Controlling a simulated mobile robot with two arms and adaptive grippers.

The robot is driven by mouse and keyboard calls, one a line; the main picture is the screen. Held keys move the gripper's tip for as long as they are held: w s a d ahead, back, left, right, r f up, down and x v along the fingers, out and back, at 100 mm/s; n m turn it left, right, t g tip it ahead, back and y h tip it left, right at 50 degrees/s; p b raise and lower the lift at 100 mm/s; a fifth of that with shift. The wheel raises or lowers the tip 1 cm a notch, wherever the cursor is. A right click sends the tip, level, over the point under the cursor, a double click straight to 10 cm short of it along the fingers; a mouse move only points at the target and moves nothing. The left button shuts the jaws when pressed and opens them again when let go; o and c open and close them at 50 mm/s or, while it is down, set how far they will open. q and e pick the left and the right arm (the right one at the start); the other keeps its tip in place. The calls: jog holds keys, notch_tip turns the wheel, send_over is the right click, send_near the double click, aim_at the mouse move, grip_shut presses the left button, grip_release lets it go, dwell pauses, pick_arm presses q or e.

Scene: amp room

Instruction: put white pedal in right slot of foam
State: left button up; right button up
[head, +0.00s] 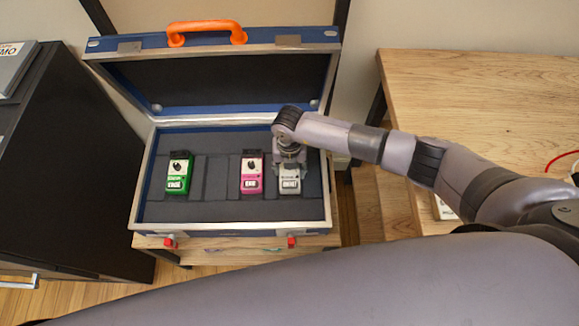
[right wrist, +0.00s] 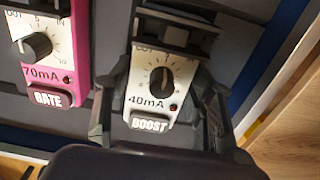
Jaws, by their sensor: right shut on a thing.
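The white pedal (head: 290,183) is upright at the right end of the dark foam (head: 218,210) in the open case. It also shows in the right wrist view (right wrist: 154,88), with a black knob and the label BOOST. My right gripper (head: 289,163) reaches down over it from above and is shut on it, with a finger on either side. The gripper and pedal hide most of the right slot. I cannot tell whether the pedal rests fully down in it. My left gripper is not in view.
A pink pedal (head: 251,174) sits just left of the white one, and a green pedal (head: 179,174) farther left. The case lid (head: 220,75) stands open behind. A wooden table (head: 480,100) is at the right, a black cabinet (head: 75,160) at the left.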

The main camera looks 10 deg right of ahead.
jog(key=shift+f, duration=0.2)
dwell(0.6)
jog(key=o, duration=1.6)
jog(key=shift+o, duration=0.8)
jog(key=shift+r, duration=0.1)
jog(key=shift+r+p, duration=3.1)
jog(key=shift+r, duration=0.4)
